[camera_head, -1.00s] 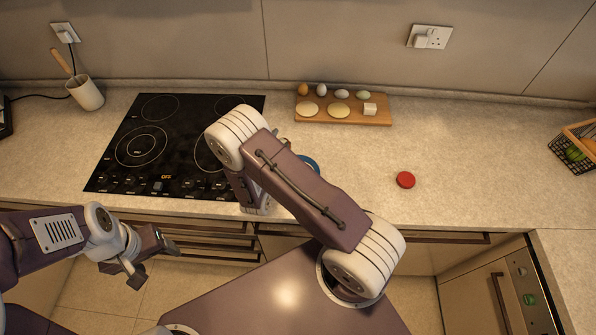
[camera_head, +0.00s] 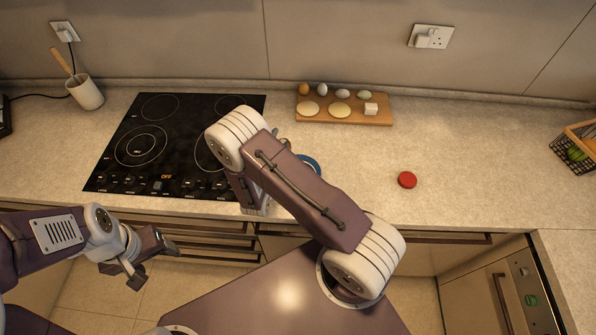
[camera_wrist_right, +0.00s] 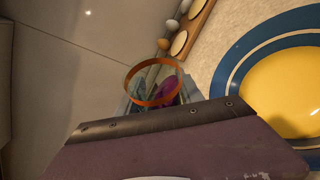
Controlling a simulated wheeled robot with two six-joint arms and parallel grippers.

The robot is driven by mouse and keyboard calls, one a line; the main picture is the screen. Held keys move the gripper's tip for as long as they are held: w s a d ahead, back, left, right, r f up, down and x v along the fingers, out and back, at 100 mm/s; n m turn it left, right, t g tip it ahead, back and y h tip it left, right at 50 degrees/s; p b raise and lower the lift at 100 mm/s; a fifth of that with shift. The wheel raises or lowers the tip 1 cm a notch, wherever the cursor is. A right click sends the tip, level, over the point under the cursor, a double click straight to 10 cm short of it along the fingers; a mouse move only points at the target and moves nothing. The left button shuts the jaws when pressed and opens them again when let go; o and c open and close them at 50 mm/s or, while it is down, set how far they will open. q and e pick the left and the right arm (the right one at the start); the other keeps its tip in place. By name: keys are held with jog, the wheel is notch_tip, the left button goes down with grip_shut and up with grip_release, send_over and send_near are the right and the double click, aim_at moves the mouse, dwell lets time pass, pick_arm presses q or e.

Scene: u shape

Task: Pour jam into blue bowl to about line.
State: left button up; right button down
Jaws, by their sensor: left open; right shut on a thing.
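The jam jar (camera_wrist_right: 168,88) is clear glass with an orange rim and dark purple jam inside. My right gripper (camera_wrist_right: 152,112) is shut on it in the right wrist view, with the mouth visible and the lower part hidden by the gripper. The blue bowl (camera_wrist_right: 240,48), with blue and pale rings and a yellow middle, lies to the right of the jar there, apart from it in the picture. In the head view only a bit of blue rim (camera_head: 313,163) shows behind my right arm. My left gripper (camera_head: 154,264) is open and empty, below the counter front.
A red lid (camera_head: 407,180) lies on the counter. A wooden board (camera_head: 345,117) with eggs and dough rounds stands at the back. A black hob (camera_head: 135,165) is on the left, with a utensil pot (camera_head: 87,93) beside it. A wire basket (camera_head: 573,150) is at right.

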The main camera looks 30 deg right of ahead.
jog(key=shift+s+d+r, duration=0.1)
jog(key=shift+s+d, duration=0.15)
jog(key=shift+s, duration=0.05)
jog(key=shift+a+r+m+t+b, duration=0.1)
jog(key=shift+r+m+t+b, duration=0.25)
jog(key=shift+m, duration=0.45)
dwell(1.5)
